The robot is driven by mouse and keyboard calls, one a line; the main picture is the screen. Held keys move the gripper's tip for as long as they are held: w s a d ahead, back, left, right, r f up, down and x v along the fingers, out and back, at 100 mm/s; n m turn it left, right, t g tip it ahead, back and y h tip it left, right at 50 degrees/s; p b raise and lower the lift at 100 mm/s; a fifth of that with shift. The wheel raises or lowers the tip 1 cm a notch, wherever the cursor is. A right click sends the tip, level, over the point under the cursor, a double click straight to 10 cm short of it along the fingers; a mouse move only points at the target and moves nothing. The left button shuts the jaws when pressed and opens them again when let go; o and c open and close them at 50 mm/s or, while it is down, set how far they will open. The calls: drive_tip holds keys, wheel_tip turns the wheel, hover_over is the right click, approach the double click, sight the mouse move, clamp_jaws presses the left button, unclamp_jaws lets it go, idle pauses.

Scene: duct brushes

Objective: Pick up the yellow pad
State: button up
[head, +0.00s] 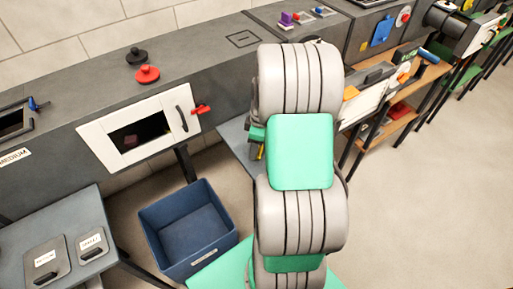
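I cannot clearly make out a yellow pad. A small yellow piece (261,152) shows at the left edge of my arm, over the grey table (236,135) behind it. Most of it is hidden by the arm, so I cannot tell whether it is the pad. My grey and green arm fills the middle of the head view. My gripper is not visible; the arm links may hide it.
A blue bin (160,238) stands on the floor at lower left. A grey duct (70,132) with an open white-framed hatch (97,142) runs along the wall. A wooden shelf (425,75) stands behind the arm at right. The floor at right is clear.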

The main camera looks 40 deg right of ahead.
drive_tip(key=c, duration=0.7)
drive_tip(key=shift+r, duration=0.35)
wheel_tip(320, 180, up, 2)
drive_tip(key=shift+r, duration=0.25)
drive_tip(key=s+a+r, duration=0.2)
drive_tip(key=s+r, duration=0.3)
drive_tip(key=s, duration=0.1)
drive_tip(key=s+a+r, duration=0.2)
drive_tip(key=s+r, duration=0.2)
drive_tip(key=s, duration=0.3)
drive_tip(key=shift+a+r+b, duration=0.3)
drive_tip(key=shift+a+r, duration=0.1)
